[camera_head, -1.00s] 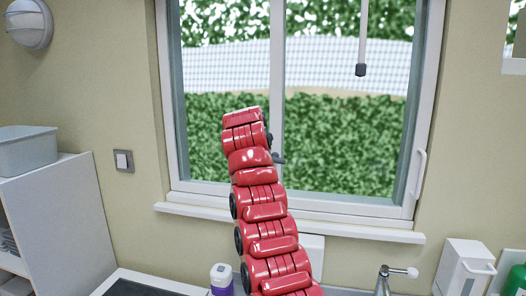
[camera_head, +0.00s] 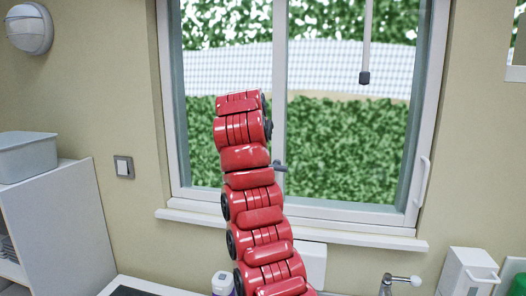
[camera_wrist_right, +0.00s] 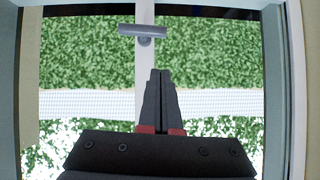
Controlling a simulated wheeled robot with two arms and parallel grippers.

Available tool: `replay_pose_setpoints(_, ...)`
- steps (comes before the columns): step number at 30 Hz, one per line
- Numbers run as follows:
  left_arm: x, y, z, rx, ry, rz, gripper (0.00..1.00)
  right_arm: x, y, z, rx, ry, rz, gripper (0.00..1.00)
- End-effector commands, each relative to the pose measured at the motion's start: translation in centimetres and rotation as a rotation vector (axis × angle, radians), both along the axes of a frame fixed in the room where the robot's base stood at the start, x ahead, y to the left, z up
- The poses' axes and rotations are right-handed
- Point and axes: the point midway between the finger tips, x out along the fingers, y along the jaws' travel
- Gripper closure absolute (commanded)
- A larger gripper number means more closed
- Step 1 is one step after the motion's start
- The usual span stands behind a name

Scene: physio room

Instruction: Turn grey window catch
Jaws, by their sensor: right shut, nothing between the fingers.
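The grey window catch (camera_head: 280,167) sits on the white middle bar of the window, just right of my red right arm, which hides part of it in the head view. In the right wrist view the catch (camera_wrist_right: 143,30) is a grey bar lying crosswise on a round base, near the top of the picture. My right gripper (camera_wrist_right: 160,73) is shut and empty; its dark fingertips point at the middle bar, below the catch in that picture and apart from it. The head view does not show these fingers. My left gripper is in neither view.
The white window frame has a handle (camera_head: 424,181) on its right side and a sill (camera_head: 340,237) below. A grey rod (camera_head: 364,77) hangs before the right pane. A tap (camera_head: 388,284) and a white dispenser (camera_head: 467,273) stand at the lower right.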

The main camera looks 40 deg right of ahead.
Motion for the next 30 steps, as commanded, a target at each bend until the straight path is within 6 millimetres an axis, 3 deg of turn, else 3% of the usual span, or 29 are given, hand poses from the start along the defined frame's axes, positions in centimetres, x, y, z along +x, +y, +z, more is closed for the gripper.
replay_pose_setpoints(2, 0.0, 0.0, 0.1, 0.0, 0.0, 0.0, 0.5, -0.9, 1.0, 1.3, -0.005, -0.009, 0.003, 1.0)
replay_pose_setpoints(9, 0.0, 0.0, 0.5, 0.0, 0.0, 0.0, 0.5, -2.7, 2.8, 2.8, -0.002, -0.004, 0.0, 1.0)
replay_pose_setpoints(30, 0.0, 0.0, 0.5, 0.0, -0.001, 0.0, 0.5, -3.0, 3.2, 2.9, 0.0, -0.001, 0.001, 1.0)
